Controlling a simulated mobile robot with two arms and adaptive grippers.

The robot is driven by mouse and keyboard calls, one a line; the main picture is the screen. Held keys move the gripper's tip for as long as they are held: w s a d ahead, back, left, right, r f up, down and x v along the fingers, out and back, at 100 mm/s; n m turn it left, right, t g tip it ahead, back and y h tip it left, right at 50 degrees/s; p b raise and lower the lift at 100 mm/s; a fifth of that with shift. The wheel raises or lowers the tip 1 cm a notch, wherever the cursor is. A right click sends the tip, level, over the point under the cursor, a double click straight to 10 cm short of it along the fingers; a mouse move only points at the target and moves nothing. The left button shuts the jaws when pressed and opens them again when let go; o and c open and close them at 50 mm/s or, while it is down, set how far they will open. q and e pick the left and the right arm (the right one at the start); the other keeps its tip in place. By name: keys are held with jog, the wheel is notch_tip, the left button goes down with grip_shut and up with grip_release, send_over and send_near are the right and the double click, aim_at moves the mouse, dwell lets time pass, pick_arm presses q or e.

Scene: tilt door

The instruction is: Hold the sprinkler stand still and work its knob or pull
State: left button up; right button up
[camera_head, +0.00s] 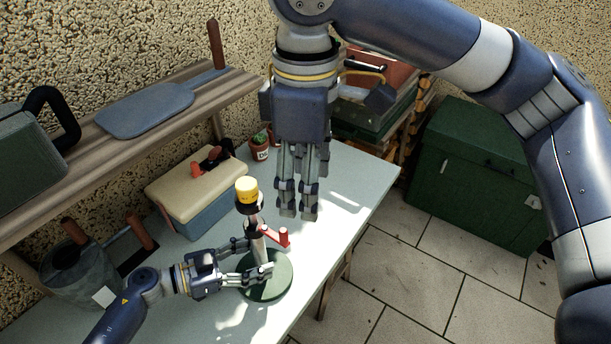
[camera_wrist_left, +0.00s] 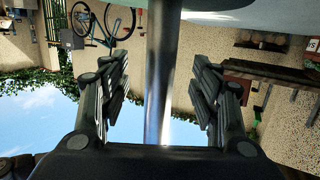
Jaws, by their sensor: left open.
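The sprinkler stand has a round green base (camera_head: 281,288), a metal post (camera_head: 259,247), a yellow cap (camera_head: 247,190) on top and a red handle (camera_head: 283,236) on its side. It stands upright on the table. My left gripper (camera_head: 256,259) is open low at the post, with its fingers on either side. In the left wrist view the post (camera_wrist_left: 162,70) runs between the spread fingers with gaps on both sides.
A cream-and-blue box (camera_head: 196,195) stands behind the stand on the pale table (camera_head: 349,180). A small potted plant (camera_head: 259,148) is at the back. A wooden shelf (camera_head: 158,122) overhangs the left. A green chest (camera_head: 478,180) stands on the floor at right. The table's right side is clear.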

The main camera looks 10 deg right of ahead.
dwell(0.4)
pick_arm(q)
jog(key=o, duration=0.6)
jog(key=shift+a, duration=0.1)
jog(key=v, duration=1.1)
jog(key=shift+s+a, duration=0.15)
jog(key=shift+a, duration=0.25)
jog(key=shift+s, duration=0.1)
